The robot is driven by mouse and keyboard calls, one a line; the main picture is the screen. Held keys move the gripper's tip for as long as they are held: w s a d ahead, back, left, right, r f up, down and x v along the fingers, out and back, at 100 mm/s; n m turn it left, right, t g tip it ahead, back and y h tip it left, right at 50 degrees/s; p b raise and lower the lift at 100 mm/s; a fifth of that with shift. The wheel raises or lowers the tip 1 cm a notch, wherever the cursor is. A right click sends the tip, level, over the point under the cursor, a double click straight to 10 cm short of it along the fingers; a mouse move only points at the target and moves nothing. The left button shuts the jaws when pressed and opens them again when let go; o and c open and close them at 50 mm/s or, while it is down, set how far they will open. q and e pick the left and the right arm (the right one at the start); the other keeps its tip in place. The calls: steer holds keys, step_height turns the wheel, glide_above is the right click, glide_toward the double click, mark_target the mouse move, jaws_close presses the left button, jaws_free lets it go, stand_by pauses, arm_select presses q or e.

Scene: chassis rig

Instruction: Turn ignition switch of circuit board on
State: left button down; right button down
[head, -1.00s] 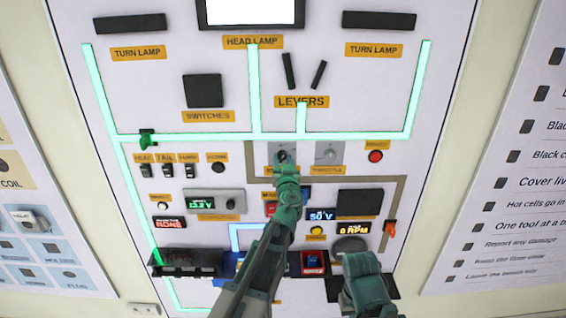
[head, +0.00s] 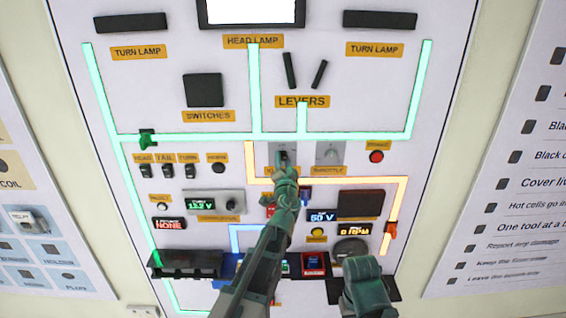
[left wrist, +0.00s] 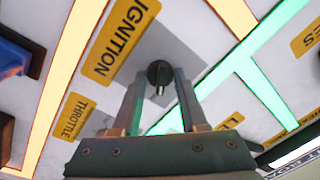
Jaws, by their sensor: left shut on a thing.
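The ignition switch (left wrist: 158,73) is a dark round knob on a grey plate, under the orange IGNITION label in the left wrist view. My left gripper (left wrist: 160,84) is shut on this knob, with a finger on each side. In the head view the left gripper (head: 284,163) reaches up to the switch on the white circuit board (head: 220,60) and covers part of it and its label. The line (head: 330,179) running from the ignition area to the right glows orange. Only part of my right arm shows at the bottom; its fingers are not seen.
The throttle (head: 330,152) is close to the right of the ignition switch, with a red button (head: 376,157) beyond it. An orange lever (head: 390,230) is lower right and a green lever (head: 147,138) on the left. Displays and small modules fill the lower board.

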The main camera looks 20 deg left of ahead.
stand_by(0.4)
arm_select(q)
steer(key=shift+c, duration=2.2)
jaws_free()
steer(key=shift+s, duration=0.15)
steer(key=b+v, duration=0.1)
steer(key=v, duration=1.2)
steer(key=shift+s, duration=0.25)
